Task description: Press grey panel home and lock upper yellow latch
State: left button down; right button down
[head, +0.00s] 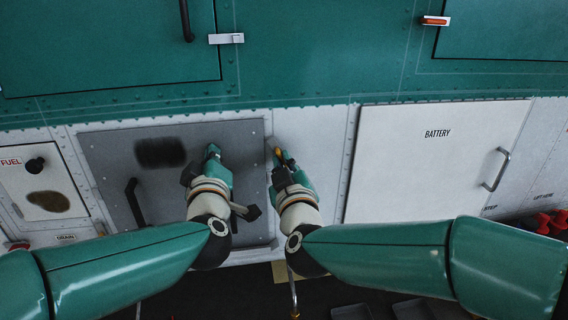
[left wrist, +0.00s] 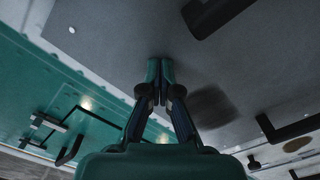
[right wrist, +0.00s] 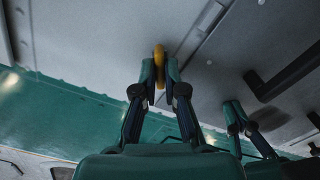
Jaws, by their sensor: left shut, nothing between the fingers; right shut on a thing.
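The grey panel (head: 110,147) sits in the lower white hull of the helicopter, with a black handle (head: 133,203) at its left and a dark smudge near its top. My left gripper (head: 212,150) is shut and empty, its tips at the panel's upper right part; the left wrist view shows the closed tips (left wrist: 160,64) against the grey surface. The upper yellow latch (head: 280,153) is at the panel's upper right edge. My right gripper (head: 283,160) is shut on it; the right wrist view shows the yellow latch (right wrist: 159,55) between the fingertips.
A white BATTERY door (head: 400,165) with a metal handle is on the right. A FUEL cover (head: 45,185) with a black knob is at the left. Green hull doors are above. Dark trays (head: 352,312) and red items (head: 550,222) lie low at the right.

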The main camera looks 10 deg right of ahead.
jog(key=n, duration=0.5)
jog(key=shift+n, duration=0.4)
jog(key=n, duration=0.5)
jog(key=shift+n, duration=0.3)
jog(key=c, duration=1.3)
grip_release()
jog(key=shift+d, duration=0.1)
jog(key=shift+s, duration=0.1)
